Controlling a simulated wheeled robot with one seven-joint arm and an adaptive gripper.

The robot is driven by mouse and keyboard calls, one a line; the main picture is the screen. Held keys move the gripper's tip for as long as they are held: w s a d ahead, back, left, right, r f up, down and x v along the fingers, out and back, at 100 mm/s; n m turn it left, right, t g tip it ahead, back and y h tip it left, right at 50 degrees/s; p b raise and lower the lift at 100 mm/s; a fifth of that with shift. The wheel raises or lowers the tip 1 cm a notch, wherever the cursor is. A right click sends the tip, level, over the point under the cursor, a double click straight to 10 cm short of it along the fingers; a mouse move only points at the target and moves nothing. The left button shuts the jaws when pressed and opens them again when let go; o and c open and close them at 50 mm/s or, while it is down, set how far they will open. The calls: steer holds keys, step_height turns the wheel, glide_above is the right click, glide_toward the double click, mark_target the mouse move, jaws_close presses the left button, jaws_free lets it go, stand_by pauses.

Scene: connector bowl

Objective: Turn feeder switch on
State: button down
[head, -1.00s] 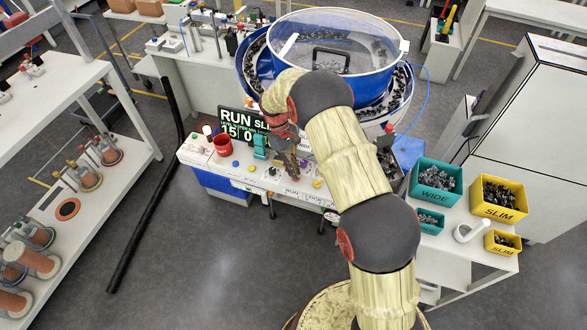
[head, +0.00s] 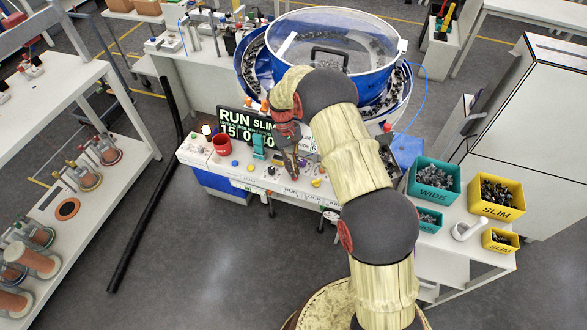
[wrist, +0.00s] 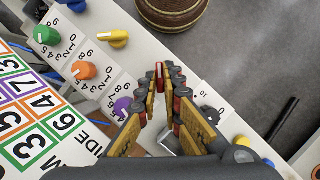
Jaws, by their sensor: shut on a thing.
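My gripper (wrist: 160,82) is low over the front panel of the bench, with its fingertips close together on a small red lever (wrist: 159,70). The lever looks like a switch handle; no feeder label is readable beside it. In the head view, my gripper (head: 291,174) is at the panel's front strip, and the arm partly covers the panel. The switch's base is hidden by the fingers.
The blue feeder bowl (head: 375,88) with a clear lid stands behind the arm. A display (head: 243,126) reads RUN SLIM. Wide (head: 434,180) and slim (head: 497,198) bins are on the right.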

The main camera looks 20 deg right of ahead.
steer(key=c, duration=2)
jaws_free()
steer(key=shift+o, duration=0.2)
steer(key=v, duration=1.2)
